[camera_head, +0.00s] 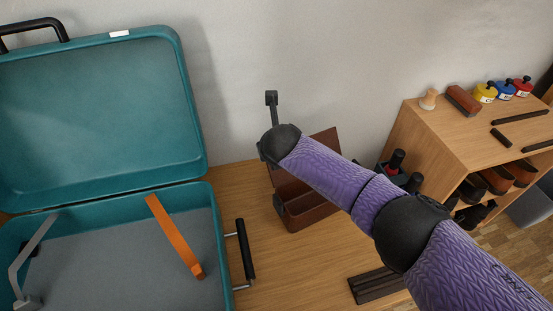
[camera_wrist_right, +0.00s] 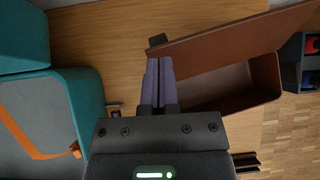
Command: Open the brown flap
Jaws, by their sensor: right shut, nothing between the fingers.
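The brown flap (camera_head: 327,138) is the lid of a brown box (camera_head: 308,216) on the wooden table. It stands raised at an angle, partly hidden behind my right arm in the head view. In the right wrist view the flap (camera_wrist_right: 235,37) slants up to the right, and the open inside of the box (camera_wrist_right: 232,84) shows below it. My right gripper (camera_wrist_right: 158,62) is shut and empty, its fingertips beside the flap's left end near a small black block (camera_wrist_right: 158,40). Whether they touch the flap cannot be told. My left gripper is not in view.
A teal case (camera_head: 100,100) stands open at left, with an orange strip (camera_head: 174,237) inside and a black handle (camera_head: 245,249) facing the box. A dark holder (camera_head: 398,172) is right of the box. A wooden shelf (camera_head: 455,143) with paint jars stands farther right.

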